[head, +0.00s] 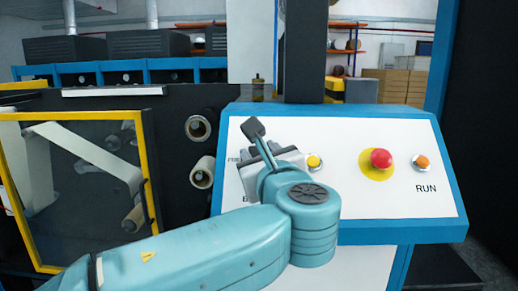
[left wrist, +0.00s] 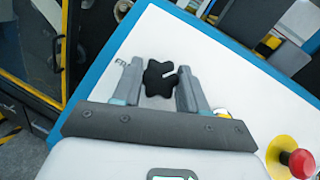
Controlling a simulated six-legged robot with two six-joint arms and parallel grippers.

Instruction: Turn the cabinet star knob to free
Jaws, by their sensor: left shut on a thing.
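The black star knob (left wrist: 160,79) sits on the white face of the control panel, with a small white mark at its right side. In the left wrist view my left gripper (left wrist: 157,82) has its two fingers on either side of the knob, shut on it. In the head view my left arm comes in from the left, and the left gripper (head: 262,150) is over the left part of the panel (head: 345,140). There the gripper hides the knob and part of the printed label. My right gripper is not in view.
To the right on the panel are a yellow button (head: 314,162), a red mushroom button (head: 381,158) on a yellow disc, and an orange button (head: 422,162) above the word RUN. A yellow-framed door (head: 150,190) and rolls (head: 203,172) stand to the left.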

